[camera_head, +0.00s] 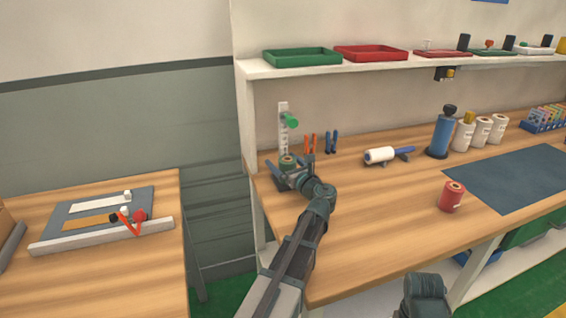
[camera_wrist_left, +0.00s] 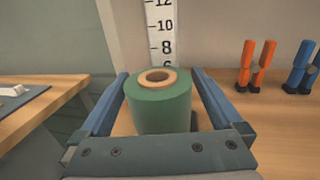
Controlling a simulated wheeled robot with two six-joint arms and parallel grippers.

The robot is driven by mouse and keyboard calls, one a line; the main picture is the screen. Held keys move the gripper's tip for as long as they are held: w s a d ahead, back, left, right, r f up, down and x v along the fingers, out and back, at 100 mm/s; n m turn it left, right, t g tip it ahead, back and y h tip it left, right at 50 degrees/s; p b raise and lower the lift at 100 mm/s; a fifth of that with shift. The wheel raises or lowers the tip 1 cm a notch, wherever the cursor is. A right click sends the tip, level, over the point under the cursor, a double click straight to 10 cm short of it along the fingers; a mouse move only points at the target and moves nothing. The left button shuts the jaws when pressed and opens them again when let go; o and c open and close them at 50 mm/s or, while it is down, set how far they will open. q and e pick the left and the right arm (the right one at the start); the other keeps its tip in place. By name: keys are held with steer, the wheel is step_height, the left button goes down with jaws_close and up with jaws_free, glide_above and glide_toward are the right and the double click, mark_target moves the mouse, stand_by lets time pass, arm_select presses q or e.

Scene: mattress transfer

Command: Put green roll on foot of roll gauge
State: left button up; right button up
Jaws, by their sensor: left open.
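The green roll (camera_wrist_left: 158,103), with a tan core, stands upright in the left wrist view. My left gripper (camera_wrist_left: 160,100) is open, with one blue finger on each side of the roll; a narrow gap shows beside the fingers. The roll gauge (camera_wrist_left: 160,30), a white upright scale with black numbers, rises directly behind the roll. In the head view the gauge (camera_head: 283,130) carries a green knob, and the roll (camera_head: 287,160) stands at its lower end. The gauge's foot is hidden behind the roll and gripper, so I cannot tell what the roll rests on. My right gripper is not visible.
The bench front between my arm and the red roll is clear.

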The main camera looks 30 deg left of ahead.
arm_select(q)
steer(key=shift+r, duration=0.1)
steer(key=shift+s+d+r, duration=0.1)
steer(key=shift+r, duration=0.05)
steer(key=v, duration=1.1)
steer(key=shift+s+d, duration=0.15)
steer(key=shift+d, duration=0.2)
